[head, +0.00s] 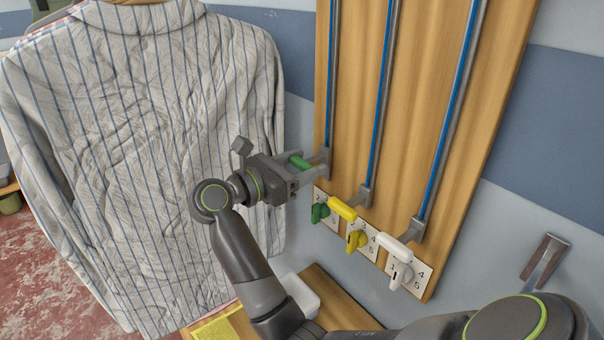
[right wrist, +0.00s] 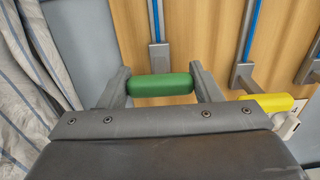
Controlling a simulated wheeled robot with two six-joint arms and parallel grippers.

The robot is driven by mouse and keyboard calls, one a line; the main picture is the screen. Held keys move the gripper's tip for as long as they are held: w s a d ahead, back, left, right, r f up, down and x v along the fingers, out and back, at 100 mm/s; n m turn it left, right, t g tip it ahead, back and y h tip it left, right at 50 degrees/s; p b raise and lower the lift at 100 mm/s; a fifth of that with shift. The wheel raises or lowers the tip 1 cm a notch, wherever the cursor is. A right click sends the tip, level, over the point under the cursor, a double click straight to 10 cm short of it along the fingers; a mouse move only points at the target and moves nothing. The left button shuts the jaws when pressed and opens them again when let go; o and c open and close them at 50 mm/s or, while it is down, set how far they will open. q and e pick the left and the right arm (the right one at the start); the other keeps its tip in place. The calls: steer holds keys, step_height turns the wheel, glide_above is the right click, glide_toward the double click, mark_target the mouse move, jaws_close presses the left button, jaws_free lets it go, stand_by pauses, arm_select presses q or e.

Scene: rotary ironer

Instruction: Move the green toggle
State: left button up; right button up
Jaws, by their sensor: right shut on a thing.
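The green toggle (head: 299,161) is a short rounded bar at the lower end of the left rail on a wooden board. My right gripper (head: 303,173) comes from the left and is shut on it. In the right wrist view the green toggle (right wrist: 160,85) lies crosswise between the two fingers (right wrist: 160,88), one at each end. A separate green knob (head: 320,212) sits just below on a numbered plate. My left gripper is not in view.
A yellow bar (head: 342,209) and a white bar (head: 392,246) sit at the other two rails, close on the right. Below them are a yellow knob (head: 357,240) and a white knob (head: 401,275). A striped shirt (head: 140,150) hangs just left of my gripper.

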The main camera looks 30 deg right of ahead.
step_height(320, 180, up, 31)
steer(key=p, duration=1.1)
steer(key=shift+r, duration=0.2)
steer(key=o, duration=1.1)
steer(key=shift+o, duration=1.3)
steer(key=shift+f, duration=0.1)
steer(key=shift+a+f, duration=0.1)
